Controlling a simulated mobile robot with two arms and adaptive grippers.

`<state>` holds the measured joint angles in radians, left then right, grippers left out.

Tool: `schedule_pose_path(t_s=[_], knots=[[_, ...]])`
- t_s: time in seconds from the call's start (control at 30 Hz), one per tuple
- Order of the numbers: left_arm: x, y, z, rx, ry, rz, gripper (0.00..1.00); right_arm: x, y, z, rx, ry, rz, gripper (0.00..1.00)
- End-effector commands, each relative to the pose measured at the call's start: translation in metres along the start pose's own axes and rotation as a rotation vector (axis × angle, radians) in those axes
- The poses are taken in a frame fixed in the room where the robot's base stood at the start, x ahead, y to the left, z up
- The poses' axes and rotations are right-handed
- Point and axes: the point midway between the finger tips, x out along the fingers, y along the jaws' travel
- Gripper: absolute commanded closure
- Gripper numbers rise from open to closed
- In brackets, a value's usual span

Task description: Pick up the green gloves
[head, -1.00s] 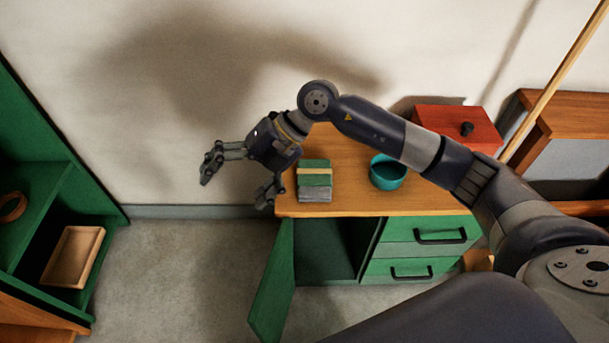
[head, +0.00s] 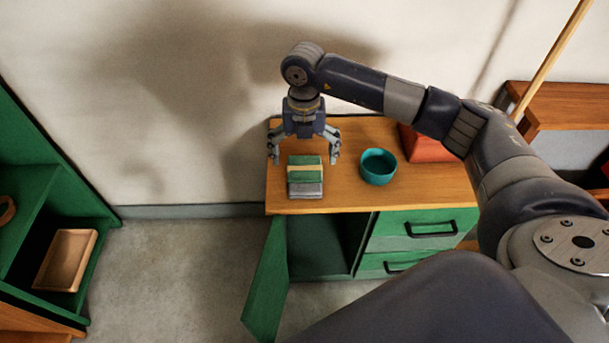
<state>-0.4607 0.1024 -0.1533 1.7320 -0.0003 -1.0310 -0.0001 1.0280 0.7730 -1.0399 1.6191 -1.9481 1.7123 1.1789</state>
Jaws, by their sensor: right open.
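The green gloves (head: 305,175) appear as a small folded green bundle with a pale band across it. They lie on top of a grey folded item (head: 305,190) at the left end of the wooden cabinet top (head: 425,195). My right gripper (head: 304,158) points down over the bundle. Its fingers are spread open, one to each side of the bundle's far end, and hold nothing. I cannot tell how high the fingertips are above the cabinet top. My left gripper is not in view.
A teal bowl (head: 378,168) stands just right of the bundle. A red box (head: 428,148) is behind it, partly hidden by my right arm. The cabinet's green door (head: 266,285) hangs open at the front left. A green shelf with a wooden tray (head: 66,260) is at far left.

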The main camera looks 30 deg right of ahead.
Motion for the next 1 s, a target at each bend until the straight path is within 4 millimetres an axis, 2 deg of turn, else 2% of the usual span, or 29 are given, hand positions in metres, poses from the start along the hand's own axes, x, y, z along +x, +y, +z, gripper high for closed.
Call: schedule_pose_path(t_s=[0.13, 0.33, 0.63, 0.67, 0.87, 1.0], knots=[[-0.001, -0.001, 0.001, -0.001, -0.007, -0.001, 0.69, 0.018, -0.001, -0.002, 0.000, 0.003, -0.001, 0.02], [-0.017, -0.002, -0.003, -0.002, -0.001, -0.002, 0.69, 0.046, -0.002, -0.002, -0.001, 0.003, 0.000, 0.02], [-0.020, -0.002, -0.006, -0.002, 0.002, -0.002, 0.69, 0.052, -0.002, -0.002, -0.001, 0.001, 0.001, 0.02], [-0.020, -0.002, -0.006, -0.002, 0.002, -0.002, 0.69, 0.052, -0.002, -0.002, -0.001, 0.001, 0.001, 0.04], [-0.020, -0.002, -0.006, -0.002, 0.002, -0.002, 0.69, 0.052, -0.002, -0.002, -0.001, 0.001, 0.001, 0.49], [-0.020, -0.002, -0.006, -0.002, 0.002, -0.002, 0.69, 0.052, -0.002, -0.002, -0.001, 0.001, 0.001, 0.50]])
